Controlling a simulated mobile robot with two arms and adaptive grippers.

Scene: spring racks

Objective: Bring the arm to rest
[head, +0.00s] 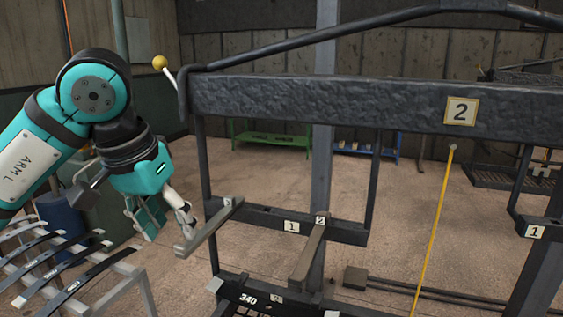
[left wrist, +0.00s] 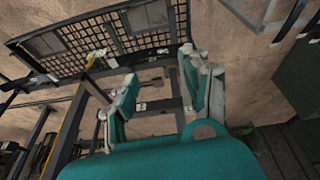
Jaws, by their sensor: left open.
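My left arm (head: 93,95) comes in from the left in the head view, marked ARM L, and bends down at its wrist. My left gripper (head: 168,226) hangs at the end with its fingers pointing down, left of the black rack frame. In the left wrist view the gripper (left wrist: 165,78) has its two teal fingers apart, and I see nothing held between them. The frame's parts show beyond the fingers there. I cannot tell whether a finger touches the grey bar close to it. My right gripper is not in view.
A black rack frame (head: 330,99) with a plate marked 2 fills the middle; lower arms (head: 308,254) stick out. Dark leaf springs (head: 68,262) lie on a light rack at lower left. A yellow cord (head: 433,230) hangs at right. Green (head: 272,138) and blue benches stand far back.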

